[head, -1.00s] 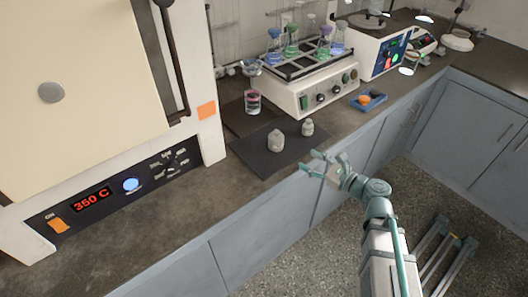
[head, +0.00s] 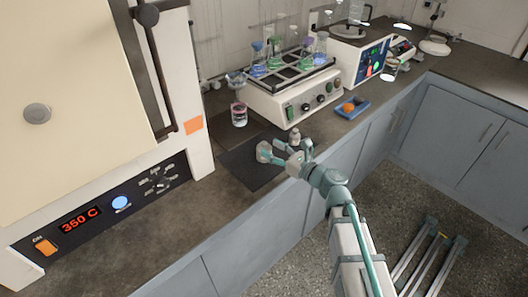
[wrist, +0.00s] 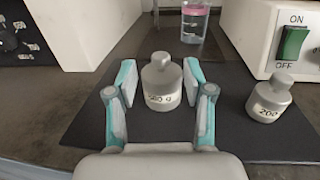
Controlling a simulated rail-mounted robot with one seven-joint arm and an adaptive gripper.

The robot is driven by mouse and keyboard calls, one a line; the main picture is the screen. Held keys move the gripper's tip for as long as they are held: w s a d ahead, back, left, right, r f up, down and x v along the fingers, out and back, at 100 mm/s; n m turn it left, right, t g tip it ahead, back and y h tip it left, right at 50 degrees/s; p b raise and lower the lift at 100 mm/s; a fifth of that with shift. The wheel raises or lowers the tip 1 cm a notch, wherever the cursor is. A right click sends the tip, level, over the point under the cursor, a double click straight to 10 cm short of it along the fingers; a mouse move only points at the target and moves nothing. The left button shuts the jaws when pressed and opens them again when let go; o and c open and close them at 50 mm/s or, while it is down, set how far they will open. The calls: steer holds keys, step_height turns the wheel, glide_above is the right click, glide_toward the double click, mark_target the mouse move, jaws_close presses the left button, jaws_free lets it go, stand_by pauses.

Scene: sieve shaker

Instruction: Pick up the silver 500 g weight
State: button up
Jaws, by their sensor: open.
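The silver 500 g weight (wrist: 161,84) stands upright on a dark mat, its label partly readable in the wrist view. My gripper (wrist: 158,80) is open, with one finger on each side of the weight and visible gaps between the finger pads and its body. In the head view my gripper (head: 283,152) is low over the mat and largely hides this weight. A smaller silver weight marked 200 (wrist: 269,98) stands to the right, outside the fingers; in the head view it shows (head: 295,136) behind my gripper.
The dark mat (head: 238,168) lies on the counter. A shaker with several flasks (head: 290,100) is behind right, a blue tray (head: 351,107) further right. A furnace (head: 100,200) stands at left.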

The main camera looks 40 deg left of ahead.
mark_target(266, 145)
steer(key=a, duration=0.4)
steer(key=shift+w+a+p, duration=0.1)
steer(key=shift+w+p, duration=0.1)
steer(key=shift+p, duration=0.1)
jaws_close()
steer(key=shift+r, duration=0.1)
